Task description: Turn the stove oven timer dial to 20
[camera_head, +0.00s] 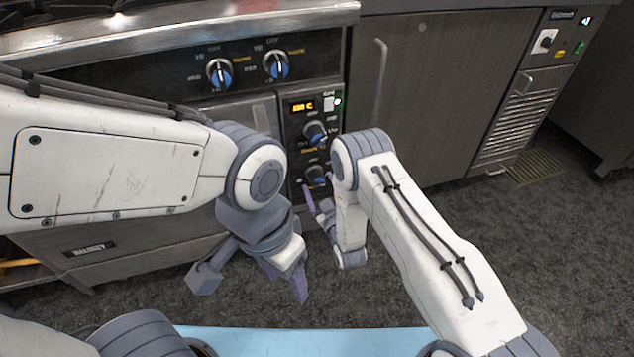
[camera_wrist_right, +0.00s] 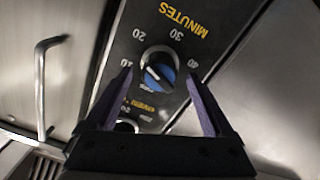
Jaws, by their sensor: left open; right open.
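The timer dial (camera_head: 315,176) is the lower knob on the narrow control panel of the stove. In the right wrist view the black-and-blue dial (camera_wrist_right: 158,70) is ringed by upside-down numbers, including 10, 20, 30 and 40, with yellow "MINUTES" lettering. Its exact setting is hard to read. My right gripper (camera_wrist_right: 160,76) is open, its purple fingers on either side of the dial; contact cannot be told. It also shows just below the dial in the head view (camera_head: 316,200). My left gripper (camera_head: 290,280) is open and empty, lower and away from the panel.
Two burner knobs (camera_head: 219,73) (camera_head: 276,65) are higher up. A cabinet handle (camera_head: 381,80) stands to the right. The dark floor below is clear.

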